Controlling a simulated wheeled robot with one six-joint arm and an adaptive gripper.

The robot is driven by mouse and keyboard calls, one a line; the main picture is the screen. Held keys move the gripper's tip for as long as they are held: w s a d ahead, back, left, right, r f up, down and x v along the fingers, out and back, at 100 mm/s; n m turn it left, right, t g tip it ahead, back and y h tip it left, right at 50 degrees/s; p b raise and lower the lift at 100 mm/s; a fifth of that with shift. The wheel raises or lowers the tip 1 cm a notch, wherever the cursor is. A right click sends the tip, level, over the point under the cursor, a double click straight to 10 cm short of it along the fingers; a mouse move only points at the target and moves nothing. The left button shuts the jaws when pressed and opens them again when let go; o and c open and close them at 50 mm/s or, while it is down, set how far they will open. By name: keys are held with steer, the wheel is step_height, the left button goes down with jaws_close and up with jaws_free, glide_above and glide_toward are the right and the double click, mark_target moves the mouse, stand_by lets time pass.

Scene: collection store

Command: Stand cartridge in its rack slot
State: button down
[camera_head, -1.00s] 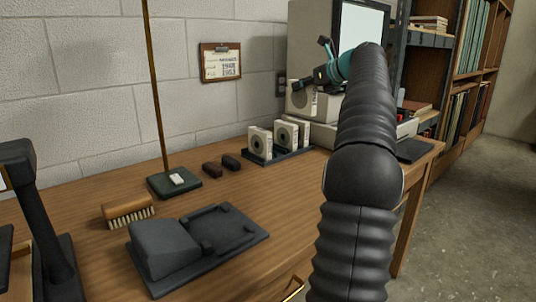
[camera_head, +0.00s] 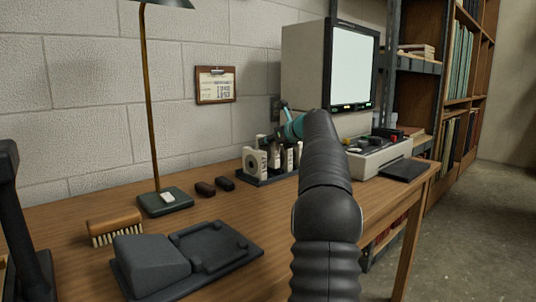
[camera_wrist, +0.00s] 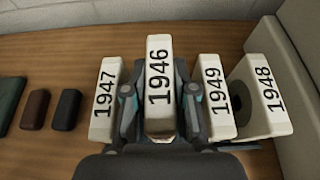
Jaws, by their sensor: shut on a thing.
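My gripper (camera_wrist: 160,95) is shut on the white cartridge marked 1946 (camera_wrist: 159,75), one finger on each side. In the wrist view this cartridge looks upright between cartridge 1947 (camera_wrist: 105,98) on the left and cartridge 1949 (camera_wrist: 215,97) on the right. It looks larger and nearer than they do. Cartridge 1948 (camera_wrist: 265,92) stands at the far right. In the head view my gripper (camera_head: 285,138) is over the dark rack (camera_head: 262,180), partly behind my arm. The foot of cartridge 1946 is hidden, so I cannot tell whether it is seated.
Two small dark blocks (camera_head: 205,188) and a lamp base (camera_head: 165,202) are left of the rack. A brush (camera_head: 115,222) and a dark cradle (camera_head: 190,258) lie nearer. A beige machine (camera_head: 380,156) and monitor (camera_head: 352,62) stand right. The wall is close behind.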

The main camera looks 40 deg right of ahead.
mark_target(268, 149)
steer(key=shift+f+b, duration=0.4)
steer(key=shift+f, duration=1)
steer(key=shift+f, duration=0.15)
steer(key=c, duration=0.9)
jaws_free()
steer(key=shift+s+r, duration=0.1)
steer(key=shift+r, duration=0.1)
steer(key=v, duration=1.1)
steer(key=shift+s+r, duration=0.1)
steer(key=shift+s, duration=0.3)
